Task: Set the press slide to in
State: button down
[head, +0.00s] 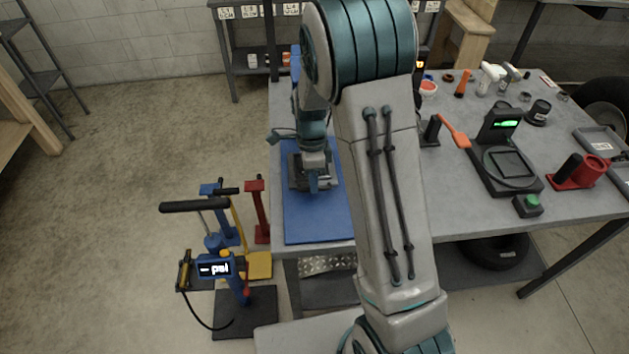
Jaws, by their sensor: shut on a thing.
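My arm reaches down over the grey workbench (515,215) to its left end. My gripper (314,186) is low over a blue mat (316,226) there, shut on a small part that it mostly hides. A dark grey block-like fixture (297,177) shows on the mat around the gripper. I cannot tell for sure whether this is the press slide, nor whether it stands in or out. A black-ended lever (283,135) sticks out to the left just behind it. My forearm and wrist cover much of this area.
A floor pump with a psi display (216,267) and red and blue stands (257,205) are on the floor left of the bench. A scale (505,165), an orange-handled tool (454,131) and a red holder (583,171) are on the right. The mat's front is clear.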

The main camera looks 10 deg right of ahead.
jog(key=c, duration=1.5)
grip_release()
jog(key=shift+r, duration=0.3)
jog(key=r, duration=0.2)
jog(key=r+b, duration=0.1)
jog(key=r, duration=0.1)
jog(key=shift+s+d, duration=0.15)
jog(key=shift+d, duration=0.15)
jog(key=s+d+r, duration=0.1)
jog(key=d+r, duration=0.1)
jog(key=d, duration=0.1)
jog(key=s+d+r+b, duration=0.1)
jog(key=s+d+r, duration=0.1)
jog(key=d, duration=0.1)
jog(key=s+d+r, duration=0.2)
jog(key=d, duration=0.1)
jog(key=shift+d+r, duration=0.25)
jog(key=shift+d, duration=0.15)
